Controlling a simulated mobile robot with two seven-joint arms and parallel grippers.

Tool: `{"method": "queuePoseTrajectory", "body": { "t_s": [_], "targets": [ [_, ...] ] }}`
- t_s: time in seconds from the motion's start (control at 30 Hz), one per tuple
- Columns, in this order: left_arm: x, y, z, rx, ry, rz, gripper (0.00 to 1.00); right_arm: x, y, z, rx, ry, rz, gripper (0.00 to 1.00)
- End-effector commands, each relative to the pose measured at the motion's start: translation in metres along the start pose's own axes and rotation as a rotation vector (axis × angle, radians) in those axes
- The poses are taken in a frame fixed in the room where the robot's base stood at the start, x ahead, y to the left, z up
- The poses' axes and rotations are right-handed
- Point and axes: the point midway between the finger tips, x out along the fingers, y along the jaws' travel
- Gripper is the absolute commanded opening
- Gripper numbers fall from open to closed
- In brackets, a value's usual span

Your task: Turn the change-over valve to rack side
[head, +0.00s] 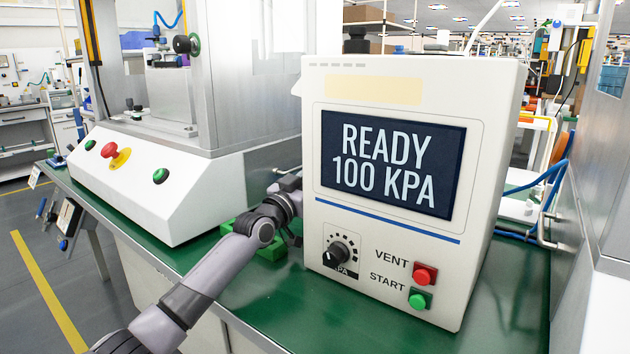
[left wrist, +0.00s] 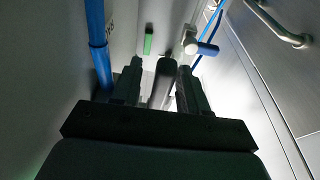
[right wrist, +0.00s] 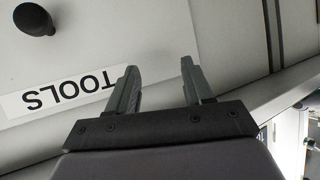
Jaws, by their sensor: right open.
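In the left wrist view a dark, rounded bar (left wrist: 163,82) stands between the fingers of my left gripper (left wrist: 160,72). It looks like the change-over valve's lever, but the valve body is hidden or too dark to tell. The left fingers are apart, one on each side of the bar, with a narrow gap at the left finger. In the head view my left arm reaches behind the white control box (head: 480,240), which hides the gripper. My right gripper (right wrist: 160,68) is open and empty in front of a pale panel labelled TOOLS (right wrist: 70,92).
The box screen (head: 392,165) reads READY 100 KPA. A white press (head: 180,190) stands left on the green bench (head: 290,310). Behind the box, the left wrist view shows a blue hose (left wrist: 97,45), a green strip (left wrist: 148,40) and a metal pipe (left wrist: 280,28) close around the gripper.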

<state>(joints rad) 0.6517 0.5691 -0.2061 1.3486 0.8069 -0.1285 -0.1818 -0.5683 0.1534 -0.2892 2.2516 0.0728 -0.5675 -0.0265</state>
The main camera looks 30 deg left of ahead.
Motion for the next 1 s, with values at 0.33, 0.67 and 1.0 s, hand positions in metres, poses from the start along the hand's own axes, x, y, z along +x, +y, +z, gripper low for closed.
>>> {"method": "queuePoseTrajectory", "body": {
  "t_s": [0.33,0.67,1.0],
  "targets": [
    [-0.003,0.0,0.001,-0.001,-0.003,0.001,0.43,-0.001,0.0,-0.002,-0.004,0.001,0.002,0.51],
    [-0.036,0.001,0.001,0.0,-0.004,0.001,0.43,-0.007,0.005,-0.007,-0.038,-0.003,0.03,0.51],
    [-0.067,0.0,0.001,0.0,-0.002,0.001,0.43,-0.009,0.009,0.003,-0.037,-0.034,0.042,0.51]
  ]
}}
